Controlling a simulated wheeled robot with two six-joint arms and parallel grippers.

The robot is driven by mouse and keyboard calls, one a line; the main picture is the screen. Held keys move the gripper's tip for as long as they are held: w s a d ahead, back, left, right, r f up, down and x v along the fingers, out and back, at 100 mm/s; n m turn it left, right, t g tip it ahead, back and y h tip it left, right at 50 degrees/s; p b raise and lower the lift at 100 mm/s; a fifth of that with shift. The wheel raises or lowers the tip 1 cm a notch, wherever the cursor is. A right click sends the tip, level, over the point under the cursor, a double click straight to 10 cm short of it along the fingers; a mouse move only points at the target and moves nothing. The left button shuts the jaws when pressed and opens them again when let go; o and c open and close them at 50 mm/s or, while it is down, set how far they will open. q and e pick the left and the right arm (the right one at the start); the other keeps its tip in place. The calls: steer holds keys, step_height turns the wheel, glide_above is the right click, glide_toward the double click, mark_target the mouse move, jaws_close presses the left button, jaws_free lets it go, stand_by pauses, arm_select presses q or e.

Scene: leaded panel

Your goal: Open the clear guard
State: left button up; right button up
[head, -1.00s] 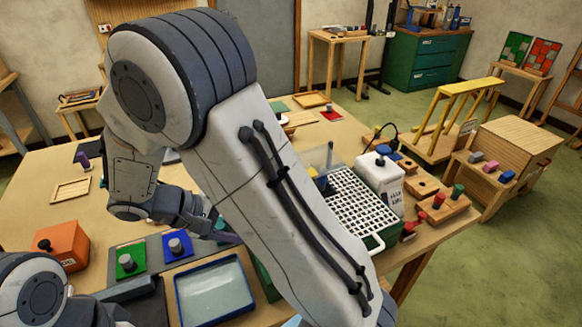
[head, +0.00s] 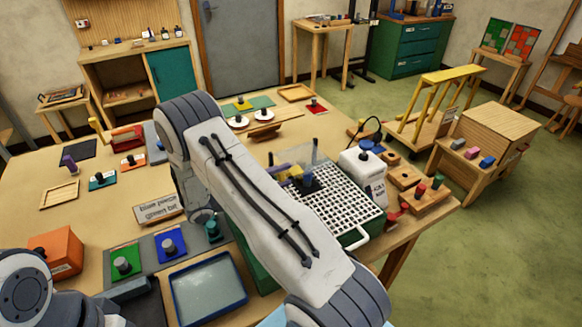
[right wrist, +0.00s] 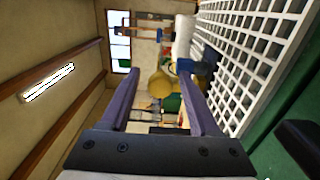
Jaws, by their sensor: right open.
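The clear guard (head: 312,153) is a see-through upright panel at the far left corner of the green machine with a white grid top (head: 335,200). A dark blue block (head: 308,182) and a yellow piece sit by it. My right gripper (head: 280,170) is beside the guard, at its left, with its purple fingers partly hidden behind my forearm. In the right wrist view the two fingers (right wrist: 152,70) are spread apart with nothing held between them. The grid top shows at the right there; I cannot make out the guard clearly. My left gripper is out of view.
A white bottle-like container (head: 362,175) stands right behind the grid. A blue-rimmed tray (head: 207,290) and coloured plates with knobs lie in front. White discs (head: 263,115) lie beyond. An orange box (head: 55,250) is at the left.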

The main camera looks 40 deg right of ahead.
mark_target(299, 160)
steer(key=shift+p+x, duration=0.4)
steer(key=shift+x, duration=1.05)
jaws_close()
stand_by(0.3)
